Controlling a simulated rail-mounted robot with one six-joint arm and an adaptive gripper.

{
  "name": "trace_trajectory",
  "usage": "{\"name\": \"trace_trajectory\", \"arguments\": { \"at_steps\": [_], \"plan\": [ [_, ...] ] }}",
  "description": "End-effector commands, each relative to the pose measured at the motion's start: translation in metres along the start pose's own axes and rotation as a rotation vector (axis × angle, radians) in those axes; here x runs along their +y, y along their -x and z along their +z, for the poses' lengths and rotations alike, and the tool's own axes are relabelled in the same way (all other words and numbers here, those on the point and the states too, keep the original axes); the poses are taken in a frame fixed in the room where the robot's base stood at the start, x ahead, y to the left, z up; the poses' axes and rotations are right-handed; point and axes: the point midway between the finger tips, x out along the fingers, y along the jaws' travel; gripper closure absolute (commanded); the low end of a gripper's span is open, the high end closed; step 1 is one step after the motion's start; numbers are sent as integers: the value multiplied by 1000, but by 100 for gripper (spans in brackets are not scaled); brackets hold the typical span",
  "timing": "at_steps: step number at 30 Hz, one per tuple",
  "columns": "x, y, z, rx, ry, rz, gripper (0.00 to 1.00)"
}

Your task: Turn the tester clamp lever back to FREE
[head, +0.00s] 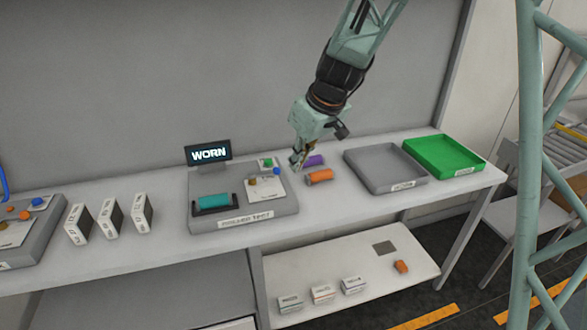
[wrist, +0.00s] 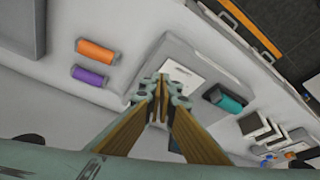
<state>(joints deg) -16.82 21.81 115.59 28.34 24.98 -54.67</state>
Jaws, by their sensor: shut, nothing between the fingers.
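The tester (head: 240,208) is a grey box on the bench with a sign reading WORN (head: 208,153) behind it. A teal roller (head: 213,200) lies in its dark cradle; it also shows in the wrist view (wrist: 225,99). My gripper (head: 297,168) is shut and empty, near the tester's right rear edge. In the wrist view, its fingers (wrist: 158,88) partly cover the tester and card.
An orange roller (head: 319,177) and a purple roller (head: 313,160) lie right of the tester. A grey tray (head: 384,188) and a green tray (head: 443,174) stand further right. Several white boxes (head: 110,219) stand left. A wall rises behind the bench.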

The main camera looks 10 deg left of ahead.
Motion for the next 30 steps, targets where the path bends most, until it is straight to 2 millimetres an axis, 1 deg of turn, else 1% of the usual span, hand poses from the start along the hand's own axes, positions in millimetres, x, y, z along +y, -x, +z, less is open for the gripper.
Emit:
{"name": "trace_trajectory", "arguments": {
  "at_steps": [1,6,11,23,26,30],
  "plan": [
    [0,6,0,1,0,0,100],
    [0,17,0,0,-1,0,100],
    [0,20,0,0,-1,0,100],
    [0,21,1,0,-2,0,100],
    [0,25,2,0,-6,1,100],
    [-1,38,8,0,-20,4,100]
  ]
}}
